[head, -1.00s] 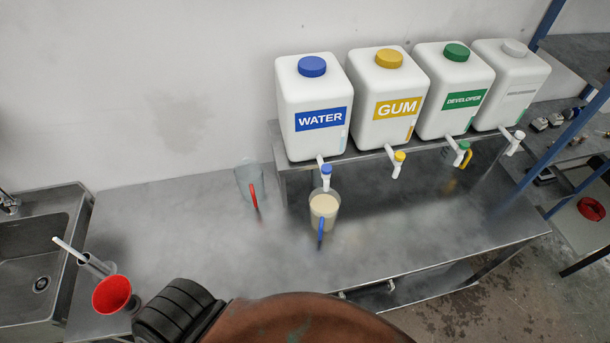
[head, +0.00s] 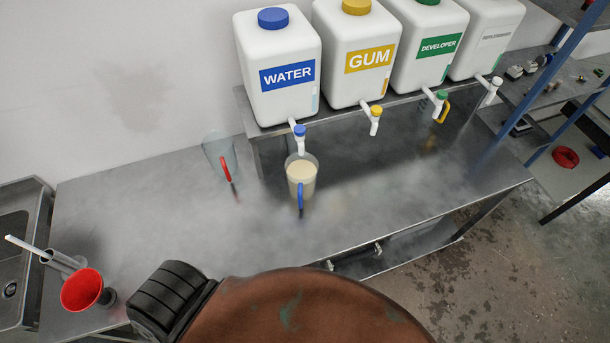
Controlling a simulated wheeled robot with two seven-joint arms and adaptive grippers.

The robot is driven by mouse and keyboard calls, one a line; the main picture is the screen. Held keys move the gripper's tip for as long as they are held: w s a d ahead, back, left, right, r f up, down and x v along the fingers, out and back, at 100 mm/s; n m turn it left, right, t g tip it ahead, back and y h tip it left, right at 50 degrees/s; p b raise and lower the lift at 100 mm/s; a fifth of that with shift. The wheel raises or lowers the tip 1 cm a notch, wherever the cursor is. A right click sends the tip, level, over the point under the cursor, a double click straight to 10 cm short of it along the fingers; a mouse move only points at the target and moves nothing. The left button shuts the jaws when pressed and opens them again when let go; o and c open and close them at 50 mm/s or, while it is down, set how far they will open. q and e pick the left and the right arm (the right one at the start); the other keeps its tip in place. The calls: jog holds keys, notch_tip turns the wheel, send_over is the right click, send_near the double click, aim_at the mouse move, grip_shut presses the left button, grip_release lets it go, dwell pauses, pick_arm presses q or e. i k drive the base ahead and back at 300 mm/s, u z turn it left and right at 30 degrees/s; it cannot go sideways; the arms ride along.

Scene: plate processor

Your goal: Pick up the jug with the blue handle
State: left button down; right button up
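The jug with the blue handle (head: 303,178) stands upright on the steel table, below the tap of the WATER container. It is clear and holds a cream-coloured liquid. Its blue handle (head: 300,198) faces the front of the table. A second, clear jug with a red handle (head: 219,155) stands to its left and looks empty. Neither of my grippers shows in the head view.
White containers labelled WATER (head: 279,70), GUM (head: 357,52) and DEVELOPER (head: 425,45) stand with another on a raised steel shelf behind the jug. A red funnel (head: 82,290) is at the front left. The steel table (head: 150,210) is clear between them.

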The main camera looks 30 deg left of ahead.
aim_at(301, 172)
jog(key=z, duration=1.1)
jog(key=k, duration=1.85)
jog(key=u, duration=2)
